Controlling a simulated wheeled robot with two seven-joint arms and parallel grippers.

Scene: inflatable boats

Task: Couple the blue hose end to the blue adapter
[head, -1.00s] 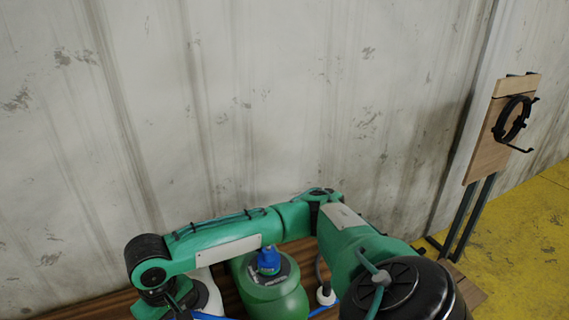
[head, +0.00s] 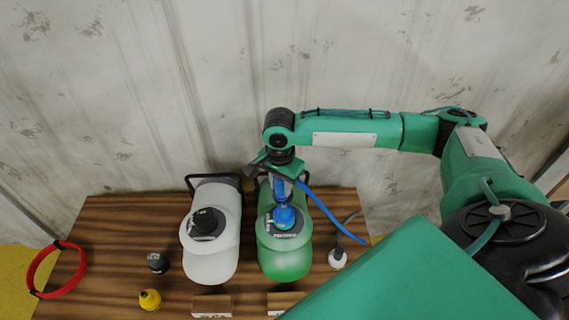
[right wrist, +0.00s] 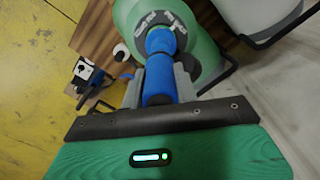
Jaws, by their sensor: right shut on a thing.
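A green bottle (head: 285,258) with a blue adapter (head: 284,217) on its top stands on the wooden table. My right gripper (head: 279,184) is above the bottle, pointing down. It is shut on the blue hose end (head: 281,194), from which a blue hose (head: 334,217) trails right. In the right wrist view the blue hose end (right wrist: 158,82) sits between the fingers, in line with the blue adapter (right wrist: 160,41). The two look end to end; I cannot tell whether they are joined. My left gripper is not in view.
A white bottle (head: 212,255) with a black cap stands left of the green one. A black cap (head: 158,262), a yellow cap (head: 150,299) and a red ring (head: 40,270) lie further left. A white hose end (head: 337,258) is on the right. The corrugated wall is close behind.

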